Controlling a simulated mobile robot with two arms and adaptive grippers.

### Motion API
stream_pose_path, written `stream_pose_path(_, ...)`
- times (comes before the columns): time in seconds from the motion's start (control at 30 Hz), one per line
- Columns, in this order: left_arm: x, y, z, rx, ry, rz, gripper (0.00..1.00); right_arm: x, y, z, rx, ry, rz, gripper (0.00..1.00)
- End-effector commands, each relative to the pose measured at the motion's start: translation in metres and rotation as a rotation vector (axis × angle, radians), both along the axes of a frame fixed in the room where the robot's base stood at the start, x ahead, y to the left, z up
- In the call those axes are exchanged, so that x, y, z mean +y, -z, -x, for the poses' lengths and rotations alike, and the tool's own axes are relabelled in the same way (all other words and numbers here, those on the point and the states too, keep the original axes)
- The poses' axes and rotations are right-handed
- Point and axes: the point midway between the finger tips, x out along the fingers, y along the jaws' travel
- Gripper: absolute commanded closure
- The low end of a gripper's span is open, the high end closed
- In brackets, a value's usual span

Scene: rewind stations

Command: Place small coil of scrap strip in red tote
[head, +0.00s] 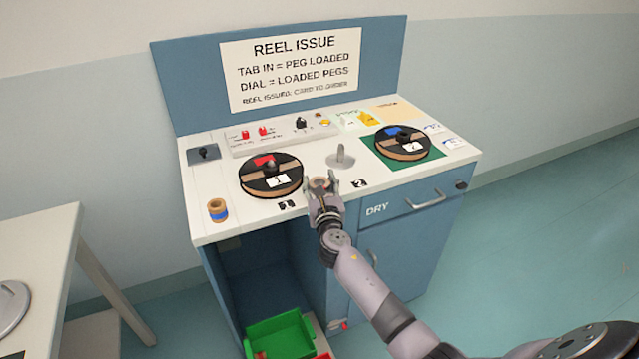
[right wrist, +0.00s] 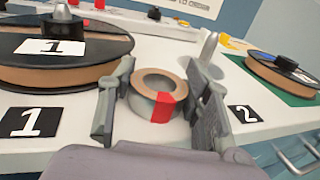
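A small tan coil with a red band (right wrist: 158,95), which looks like the coil of scrap strip, stands on the white bench top between pegs 1 and 2. It also shows in the head view (head: 320,184). My right gripper (head: 323,193) is at it, with its fingers open on either side of the coil in the right wrist view (right wrist: 160,110); I cannot tell whether they touch it. A red edge, perhaps the red tote (head: 323,355), shows at the bottom of the head view beside a green tote (head: 283,335); most of it is out of frame. My left gripper is not in view.
A blue-banded coil (head: 218,211) stands at the bench's left front. Large reel 1 (head: 270,177) lies left of my gripper, and reel 2 (head: 402,144) lies right on a green mat. A bare metal peg (head: 341,157) stands just behind. A white table (head: 38,262) is at left.

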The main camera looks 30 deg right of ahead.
Motion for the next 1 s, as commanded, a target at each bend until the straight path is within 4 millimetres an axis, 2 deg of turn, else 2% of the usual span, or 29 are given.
stream_pose_path(0.27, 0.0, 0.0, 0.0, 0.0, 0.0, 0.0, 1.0, 0.0, 0.0, 0.0, 0.001, 0.0, -0.001, 0.36)
stream_pose_path(0.67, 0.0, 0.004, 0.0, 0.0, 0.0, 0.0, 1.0, 0.001, 0.001, 0.0, -0.001, -0.001, -0.003, 0.36)
stream_pose_path(0.87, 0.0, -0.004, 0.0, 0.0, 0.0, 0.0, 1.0, 0.013, 0.0, 0.035, 0.002, -0.003, -0.001, 0.36)
stream_pose_path(1.0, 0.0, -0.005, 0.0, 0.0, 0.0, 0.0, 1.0, 0.023, 0.001, 0.069, 0.003, -0.001, -0.001, 0.36)
